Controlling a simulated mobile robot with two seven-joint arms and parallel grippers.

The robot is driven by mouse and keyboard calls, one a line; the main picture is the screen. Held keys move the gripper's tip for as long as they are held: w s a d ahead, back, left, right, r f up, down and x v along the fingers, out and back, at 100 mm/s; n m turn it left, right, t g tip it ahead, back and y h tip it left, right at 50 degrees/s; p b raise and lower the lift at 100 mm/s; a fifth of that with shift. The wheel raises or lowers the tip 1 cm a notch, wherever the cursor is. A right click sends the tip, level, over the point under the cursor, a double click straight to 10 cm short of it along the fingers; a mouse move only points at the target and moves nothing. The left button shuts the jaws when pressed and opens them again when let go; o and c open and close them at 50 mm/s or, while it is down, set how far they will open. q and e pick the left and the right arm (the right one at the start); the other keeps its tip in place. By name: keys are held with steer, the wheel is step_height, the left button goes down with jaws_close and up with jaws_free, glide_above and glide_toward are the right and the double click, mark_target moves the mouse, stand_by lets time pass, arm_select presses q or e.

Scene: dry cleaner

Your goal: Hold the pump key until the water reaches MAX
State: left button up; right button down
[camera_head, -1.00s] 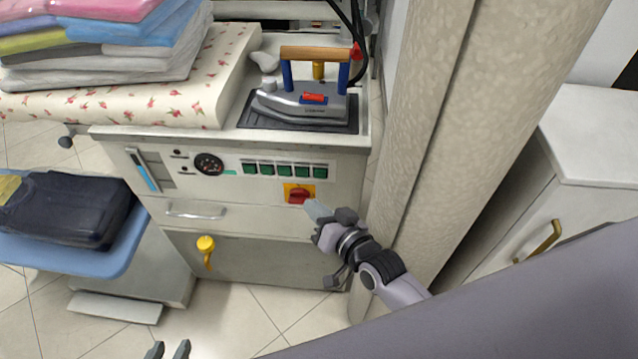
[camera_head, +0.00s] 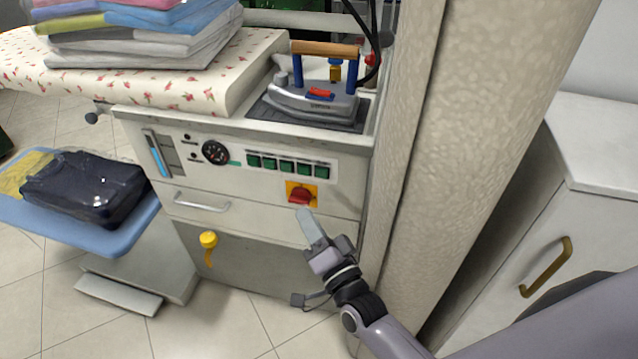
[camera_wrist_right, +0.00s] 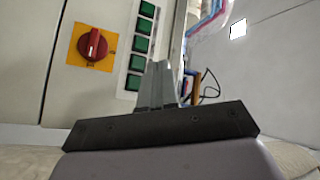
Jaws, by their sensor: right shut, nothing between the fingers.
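A row of several green keys (camera_head: 287,166) runs along the front panel of the ironing station; their labels are too small to read, so I cannot tell which is the pump key. The keys also show in the right wrist view (camera_wrist_right: 141,46). A slim water gauge (camera_head: 156,155) at the panel's left shows blue in its lower part; the MAX mark is not readable. My right gripper (camera_head: 304,213) is shut and empty, its fingertips just below the red knob, apart from the keys. In the right wrist view its fingertips (camera_wrist_right: 159,68) point toward the key row. My left gripper is out of view.
A red knob on a yellow plate (camera_head: 301,194) sits below the keys. An iron (camera_head: 318,98) rests on top. A round dial (camera_head: 215,152), a drawer handle (camera_head: 202,204) and a yellow valve (camera_head: 208,241) are on the front. A thick beige column (camera_head: 455,150) stands close on the right.

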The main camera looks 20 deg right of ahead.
mark_target(322, 173)
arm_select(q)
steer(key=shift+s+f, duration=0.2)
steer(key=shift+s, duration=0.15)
arm_select(e)
steer(key=shift+s, duration=0.15)
arm_select(q)
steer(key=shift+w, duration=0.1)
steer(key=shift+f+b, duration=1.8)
steer(key=shift+b, duration=0.1)
arm_select(e)
steer(key=shift+w+d, duration=0.8)
steer(key=shift+w, duration=0.45)
steer(key=shift+w+d, duration=0.8)
steer(key=shift+w, duration=0.4)
steer(key=shift+w+d, duration=0.8)
steer(key=shift+w, duration=0.45)
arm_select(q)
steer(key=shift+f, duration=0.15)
arm_select(e)
steer(key=shift+w+d, duration=0.25)
steer(key=shift+w, duration=0.1)
